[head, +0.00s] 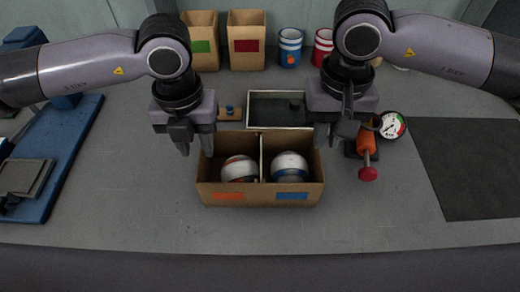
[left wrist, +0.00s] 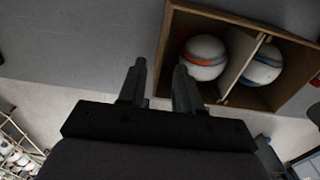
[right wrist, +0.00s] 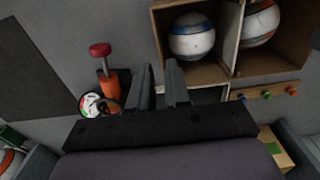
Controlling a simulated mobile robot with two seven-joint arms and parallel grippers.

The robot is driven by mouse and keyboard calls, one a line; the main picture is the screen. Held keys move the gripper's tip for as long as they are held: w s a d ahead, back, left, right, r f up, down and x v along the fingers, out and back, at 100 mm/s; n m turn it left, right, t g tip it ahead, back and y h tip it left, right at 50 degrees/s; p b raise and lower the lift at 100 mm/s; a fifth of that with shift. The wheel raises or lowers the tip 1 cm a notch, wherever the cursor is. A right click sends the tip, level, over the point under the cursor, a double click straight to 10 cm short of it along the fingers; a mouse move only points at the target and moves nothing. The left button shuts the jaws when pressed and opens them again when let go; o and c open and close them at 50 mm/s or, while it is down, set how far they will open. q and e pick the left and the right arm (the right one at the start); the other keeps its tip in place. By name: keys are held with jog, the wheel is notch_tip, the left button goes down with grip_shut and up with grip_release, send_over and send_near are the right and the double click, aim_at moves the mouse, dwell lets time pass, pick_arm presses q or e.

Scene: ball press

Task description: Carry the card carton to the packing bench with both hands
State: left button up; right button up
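The card carton (head: 262,196) stands on the grey bench in front of me, open at the top. A divider splits it in two. An orange-and-white ball (head: 239,169) lies in the left half and a blue-and-white ball (head: 290,167) in the right half. My left gripper (head: 196,152) is open and empty at the carton's left wall, its fingers pointing down. My right gripper (head: 329,148) is open and empty at the right wall, with a narrower gap. Contact with the walls cannot be told. I cannot identify the packing bench.
Behind the carton is a dark open tray (head: 272,101). Right of it are an orange tool with a red knob (head: 367,155) and a round gauge (head: 393,125). A dark mat (head: 470,165) lies at right, blue equipment (head: 60,140) at left. Bins (head: 246,42) and cans (head: 290,48) stand behind.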

aim_at(208, 180)
pick_arm(q)
jog(key=shift+w, duration=0.3)
pick_arm(e)
jog(key=shift+w, duration=0.25)
pick_arm(q)
jog(key=shift+s, duration=0.2)
pick_arm(e)
jog(key=shift+s, duration=0.15)
